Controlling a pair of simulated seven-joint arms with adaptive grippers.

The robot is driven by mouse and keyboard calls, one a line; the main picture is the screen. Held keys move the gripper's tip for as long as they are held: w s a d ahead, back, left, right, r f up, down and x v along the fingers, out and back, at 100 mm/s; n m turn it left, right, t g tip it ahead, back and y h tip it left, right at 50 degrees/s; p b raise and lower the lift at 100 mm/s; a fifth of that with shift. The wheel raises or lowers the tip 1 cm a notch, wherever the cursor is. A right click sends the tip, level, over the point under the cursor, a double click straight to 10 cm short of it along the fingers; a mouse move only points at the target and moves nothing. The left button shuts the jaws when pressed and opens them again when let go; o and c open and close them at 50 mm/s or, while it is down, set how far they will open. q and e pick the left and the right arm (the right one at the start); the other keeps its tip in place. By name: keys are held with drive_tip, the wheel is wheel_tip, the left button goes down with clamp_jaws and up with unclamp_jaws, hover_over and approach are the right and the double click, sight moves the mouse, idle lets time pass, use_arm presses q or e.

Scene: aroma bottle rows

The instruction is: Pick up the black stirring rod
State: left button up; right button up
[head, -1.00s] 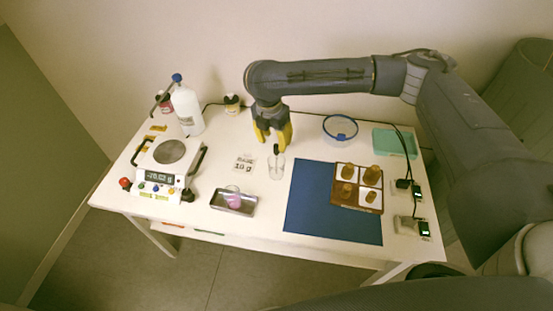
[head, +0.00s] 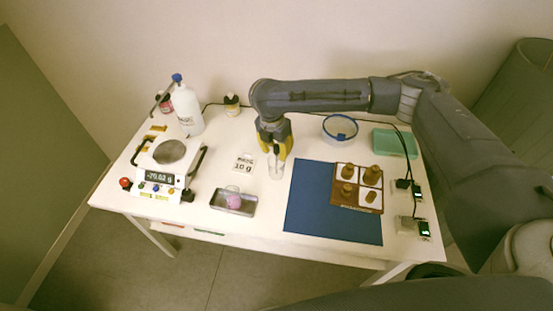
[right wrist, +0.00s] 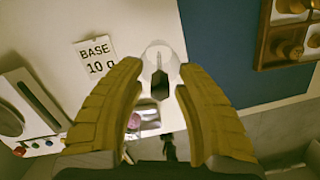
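The black stirring rod (head: 277,150) stands in a small clear glass (head: 276,170) near the middle of the table. In the right wrist view the black rod (right wrist: 160,86) shows between my yellow fingers, and the glass (right wrist: 158,52) is around its far part. My right gripper (head: 275,151) points down over the glass, with its fingers apart on either side of the rod's top. In the right wrist view the gripper (right wrist: 160,68) is open, with gaps between the rod and both fingers. My left gripper is not in view.
A "BASE 10 g" card (head: 243,162) lies left of the glass. A metal tray (head: 247,206) with a pink item is in front. A scale (head: 146,186) and white bottle (head: 187,112) stand left. A blue mat (head: 310,213) and brown bottle rack (head: 337,197) lie right.

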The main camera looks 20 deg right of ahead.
clamp_jaws()
drive_tip(key=shift+r, duration=0.15)
idle(0.4)
wheel_tip(320, 180, up, 20)
idle(0.5)
drive_tip(key=shift+f, duration=0.25)
